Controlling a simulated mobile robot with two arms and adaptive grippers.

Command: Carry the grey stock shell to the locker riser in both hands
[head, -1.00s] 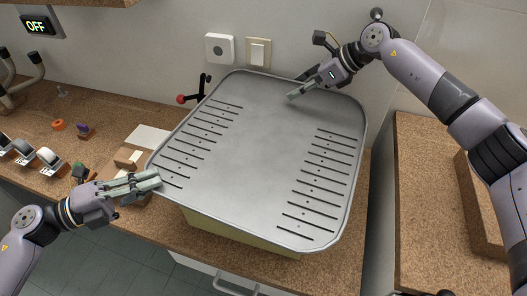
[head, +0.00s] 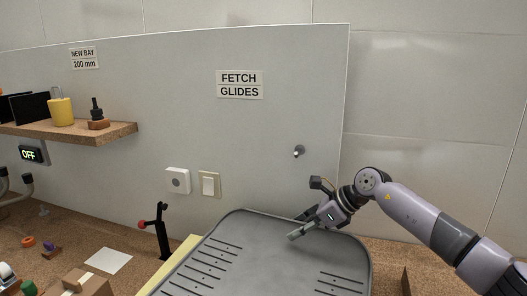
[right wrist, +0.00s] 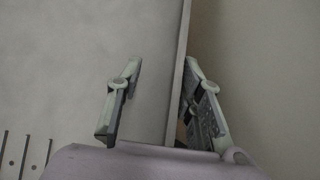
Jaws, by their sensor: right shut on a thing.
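The grey stock shell (head: 265,262) is a wide shallow tray with rows of dark slots, at the bottom of the head view; its near part is cut off. My right gripper (head: 303,230) is shut on its far right rim. In the right wrist view my right gripper's fingers (right wrist: 160,105) stand either side of the rim, with the shell (right wrist: 70,75) on the left. My left gripper is out of the picture. No locker riser can be made out.
A red-knobbed lever (head: 161,236) stands left of the shell, with a pale yellow block (head: 170,268) at the shell's left edge. A white panel wall (head: 250,140) rises behind, with a switch (head: 209,184). A cork shelf (head: 75,136) holds a yellow cup.

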